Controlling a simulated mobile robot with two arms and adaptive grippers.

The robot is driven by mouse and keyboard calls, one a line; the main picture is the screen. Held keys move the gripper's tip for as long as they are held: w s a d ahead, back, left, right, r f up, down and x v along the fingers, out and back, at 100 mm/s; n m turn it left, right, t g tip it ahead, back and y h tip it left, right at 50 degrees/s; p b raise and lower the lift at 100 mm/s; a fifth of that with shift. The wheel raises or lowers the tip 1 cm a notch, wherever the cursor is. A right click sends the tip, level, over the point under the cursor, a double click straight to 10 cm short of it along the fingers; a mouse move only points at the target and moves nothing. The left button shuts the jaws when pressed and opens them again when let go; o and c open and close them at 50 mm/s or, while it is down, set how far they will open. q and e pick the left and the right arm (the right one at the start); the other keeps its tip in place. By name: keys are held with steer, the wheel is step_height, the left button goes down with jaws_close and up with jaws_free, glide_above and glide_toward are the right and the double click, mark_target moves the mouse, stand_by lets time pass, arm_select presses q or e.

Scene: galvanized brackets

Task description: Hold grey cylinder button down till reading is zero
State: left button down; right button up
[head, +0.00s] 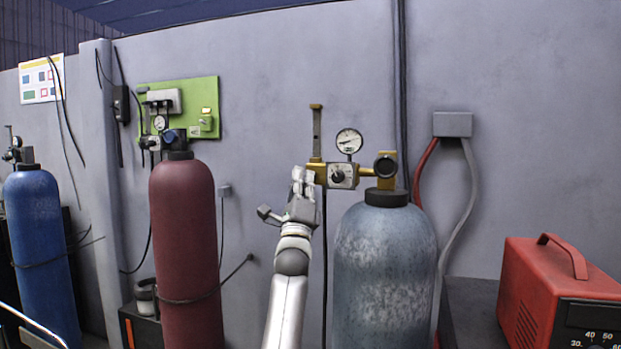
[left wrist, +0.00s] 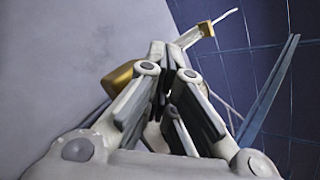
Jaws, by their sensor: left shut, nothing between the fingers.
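The grey cylinder (head: 385,270) stands upright against the wall, with a brass regulator (head: 362,171) on top. A white dial gauge (head: 349,141) rises from the regulator; its reading is too small to tell. A round dark knob or button (head: 338,176) is on the regulator's front, and a larger black knob (head: 385,166) is to its right. My left gripper (head: 303,176) is shut and empty, at the regulator's left end. I cannot tell whether it touches. In the left wrist view, the closed fingers (left wrist: 166,58) show with a brass part (left wrist: 119,77) partly hidden behind them.
A dark red cylinder (head: 184,250) and a blue cylinder (head: 40,250) stand to the left. A green panel (head: 208,95) is on the wall. A red machine (head: 530,290) is at the right. A red hose and a grey hose run down beside the grey cylinder.

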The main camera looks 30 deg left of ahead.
arm_select(q)
steer(key=shift+f, duration=0.1)
steer(key=shift+s+d, duration=0.25)
steer(key=shift+s, duration=0.55)
steer(key=shift+s, duration=0.1)
steer(key=shift+s+d, duration=0.2)
steer(key=shift+s, duration=0.6)
steer(key=shift+s+d, duration=0.2)
steer(key=shift+s, duration=0.55)
steer(key=shift+s+d, duration=0.2)
steer(key=shift+s, duration=0.6)
